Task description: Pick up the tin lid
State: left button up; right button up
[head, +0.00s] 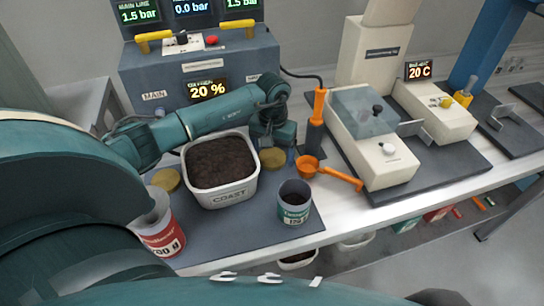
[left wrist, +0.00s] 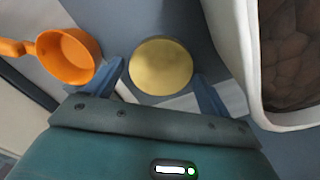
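A round gold tin lid (head: 271,160) lies flat on the dark mat, right of the white tub, partly covered by my left gripper (head: 275,150). In the left wrist view the same lid (left wrist: 160,66) shows whole between the two blue fingers of my left gripper (left wrist: 158,72). The fingers are open, apart, with nothing gripped. I cannot tell their height above the lid. A second gold lid (head: 165,180) lies left of the tub. An open tin with a green label (head: 295,205) stands at the mat's right front. My right gripper is not in view.
The white tub (head: 222,193) of dark brown contents stands close beside the lid. An orange scoop (head: 308,168) lies on the other side. A red-labelled tin (head: 160,232) stands left. A grey machine (head: 190,75) is behind, and a cream scale-like device (head: 375,135) is right.

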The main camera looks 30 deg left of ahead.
pick_arm(q)
jog(key=c, duration=0.8)
jog(key=shift+o, duration=0.2)
jog(key=shift+r, duration=0.1)
